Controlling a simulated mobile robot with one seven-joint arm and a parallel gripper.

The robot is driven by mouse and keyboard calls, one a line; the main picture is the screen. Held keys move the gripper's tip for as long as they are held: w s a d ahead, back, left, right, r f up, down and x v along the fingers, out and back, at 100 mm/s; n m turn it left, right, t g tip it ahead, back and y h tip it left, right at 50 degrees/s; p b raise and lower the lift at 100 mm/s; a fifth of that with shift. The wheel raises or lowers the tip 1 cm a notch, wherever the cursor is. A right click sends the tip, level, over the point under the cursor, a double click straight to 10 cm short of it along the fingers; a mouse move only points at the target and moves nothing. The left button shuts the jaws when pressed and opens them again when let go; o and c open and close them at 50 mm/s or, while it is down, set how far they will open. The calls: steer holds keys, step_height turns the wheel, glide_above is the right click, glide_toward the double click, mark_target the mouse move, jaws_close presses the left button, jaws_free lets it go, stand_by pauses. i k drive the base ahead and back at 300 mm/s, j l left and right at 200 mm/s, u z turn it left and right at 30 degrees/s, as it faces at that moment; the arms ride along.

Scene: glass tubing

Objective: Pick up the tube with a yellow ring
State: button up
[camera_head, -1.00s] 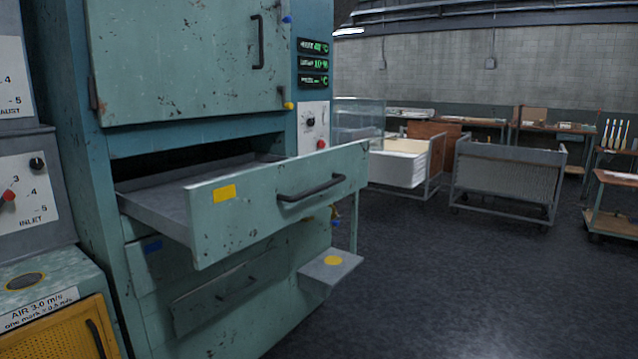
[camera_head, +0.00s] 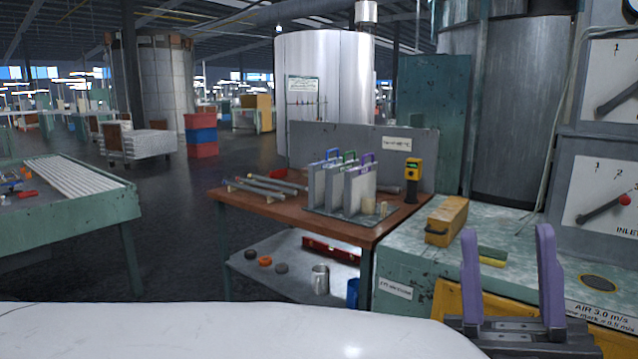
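Several long thin tubes (camera_head: 268,186) lie on the left part of a brown bench top. They are small and dim in this view, and I cannot make out a yellow ring on any of them. My gripper (camera_head: 507,236) is at the lower right with its two purple fingers pointing up and wide apart. It is open, with nothing between the fingers. It is in front of the green cabinet top, well apart from the tubes.
Grey upright plates (camera_head: 331,187) with coloured handles stand on the brown bench (camera_head: 285,210). A yellow-black device (camera_head: 413,172) and a tan block (camera_head: 446,220) are to their right. A metal cup (camera_head: 320,280) is on the lower shelf. A green table (camera_head: 75,215) stands left, with dark open floor between.

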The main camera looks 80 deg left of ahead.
mark_target(304, 189)
steer(key=u, duration=0.45)
steer(key=j+u, duration=0.15)
steer(key=u, duration=0.7)
steer(key=i+j+u, duration=0.15)
steer(key=j+u, duration=0.35)
steer(key=i+j+u, duration=0.2)
steer(key=u, duration=0.25)
steer(key=i+j+u, duration=0.35)
steer(key=i+j, duration=0.55)
steer(key=i+u, duration=0.15)
steer(key=u, duration=0.2)
steer(key=i+u, duration=0.1)
steer(key=u, duration=0.3)
steer(key=i+l+u, duration=0.45)
steer(key=i+l, duration=0.25)
steer(key=l, duration=0.15)
steer(key=i+l, duration=0.55)
steer(key=l, duration=0.2)
